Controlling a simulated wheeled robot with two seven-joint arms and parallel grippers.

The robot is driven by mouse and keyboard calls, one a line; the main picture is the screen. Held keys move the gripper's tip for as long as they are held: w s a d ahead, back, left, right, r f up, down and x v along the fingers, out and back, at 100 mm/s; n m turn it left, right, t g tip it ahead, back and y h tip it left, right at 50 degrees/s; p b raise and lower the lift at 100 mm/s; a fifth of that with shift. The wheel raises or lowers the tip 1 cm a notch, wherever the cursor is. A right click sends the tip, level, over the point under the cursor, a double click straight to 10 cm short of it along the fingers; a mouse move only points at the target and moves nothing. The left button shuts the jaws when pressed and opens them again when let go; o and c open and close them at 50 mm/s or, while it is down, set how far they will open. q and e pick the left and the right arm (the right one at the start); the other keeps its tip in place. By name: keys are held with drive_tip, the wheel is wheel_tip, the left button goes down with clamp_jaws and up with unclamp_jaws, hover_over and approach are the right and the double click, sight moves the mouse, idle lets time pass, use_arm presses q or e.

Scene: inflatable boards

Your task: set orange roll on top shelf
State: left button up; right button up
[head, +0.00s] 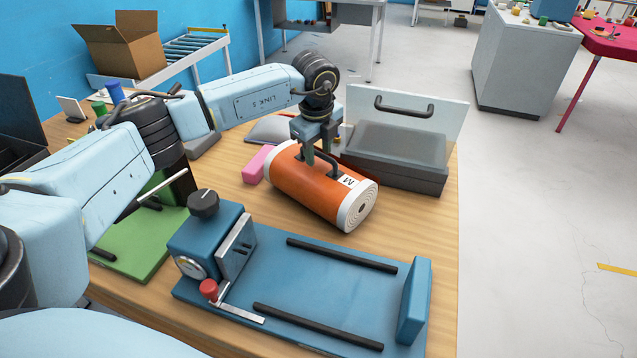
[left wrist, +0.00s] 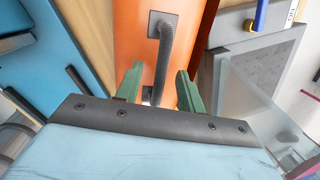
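The orange roll (head: 312,188) lies on its side on the wooden table, its white spiral end facing front right, with a label marked M and a dark handle (head: 326,163) on top. My left gripper (head: 313,150) points down at this handle. In the left wrist view its two green fingers (left wrist: 158,82) stand apart on either side of the handle (left wrist: 164,62), with gaps visible, over the roll (left wrist: 190,30). The roll rests on the table. My right gripper is not in view. I cannot pick out which surface is the top shelf.
A blue fixture (head: 325,285) with black rails and a red-knobbed lever stands in front of the roll. A grey case (head: 395,160) with a clear raised lid stands close behind right. A pink block (head: 258,165) is left of the roll. A cardboard box (head: 120,45) stands at the back left.

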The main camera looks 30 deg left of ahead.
use_arm(q)
drive_tip(key=shift+f, duration=0.25)
idle(0.3)
drive_tip(key=shift+c, duration=0.3)
clamp_jaws()
drive_tip(key=shift+r, duration=0.1)
idle(1.1)
